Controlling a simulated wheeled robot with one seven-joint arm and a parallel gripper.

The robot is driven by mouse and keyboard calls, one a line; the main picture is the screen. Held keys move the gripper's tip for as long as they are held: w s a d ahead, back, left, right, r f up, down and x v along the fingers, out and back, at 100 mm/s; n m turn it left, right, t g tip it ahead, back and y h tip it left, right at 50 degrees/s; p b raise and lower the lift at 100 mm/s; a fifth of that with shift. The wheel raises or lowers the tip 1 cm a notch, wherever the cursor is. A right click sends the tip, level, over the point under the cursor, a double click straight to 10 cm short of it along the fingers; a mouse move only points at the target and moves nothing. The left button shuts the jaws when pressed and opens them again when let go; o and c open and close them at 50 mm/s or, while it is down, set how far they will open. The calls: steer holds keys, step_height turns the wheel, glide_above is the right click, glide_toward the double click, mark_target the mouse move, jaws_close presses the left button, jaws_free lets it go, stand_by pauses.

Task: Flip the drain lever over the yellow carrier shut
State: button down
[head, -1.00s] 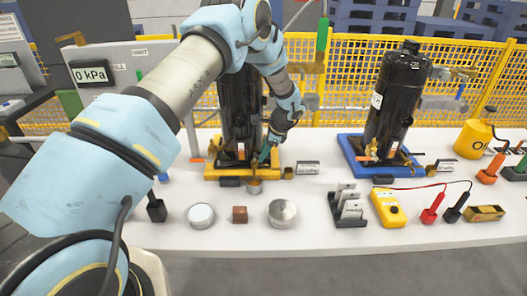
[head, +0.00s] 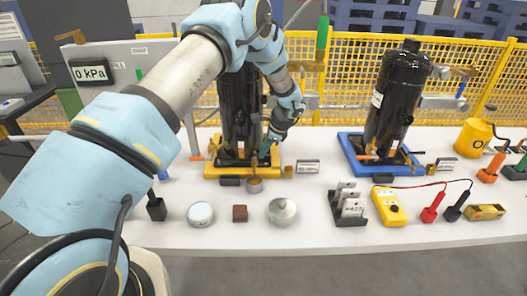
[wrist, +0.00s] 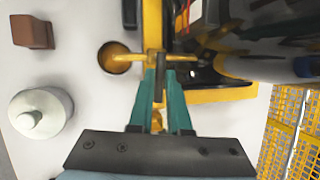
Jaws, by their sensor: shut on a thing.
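The yellow carrier (head: 211,172) bears a tall black compressor (head: 238,115) on the bench. My gripper (head: 264,153) points down at the carrier's front right corner. In the wrist view my gripper's two teal fingers (wrist: 160,85) are closed on a slim brownish piece, which looks like the drain lever (wrist: 160,68). The lever stands at a brass drain pipe (wrist: 130,58) that runs across the fingertips. The fingers hide much of it, and its exact angle is unclear. A small copper cup (head: 254,186) stands in front of the carrier, with its opening near the pipe's end.
A blue carrier (head: 346,146) with a second black compressor (head: 397,100) stands to the right. A yellow meter (head: 388,207) lies right. Yellow mesh fencing (head: 345,70) closes the back.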

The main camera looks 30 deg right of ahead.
steer(key=shift+w+d+f+n+b, duration=0.15)
steer(key=shift+n+b, duration=0.35)
steer(key=shift+b, duration=0.2)
steer(key=c, duration=0.9)
jaws_free()
steer(key=shift+o, duration=0.2)
steer(key=shift+r, duration=0.2)
steer(key=b+v, duration=0.3)
steer(key=v, duration=0.7)
steer(key=shift+d+r+b, duration=0.3)
steer(key=shift+r, duration=0.1)
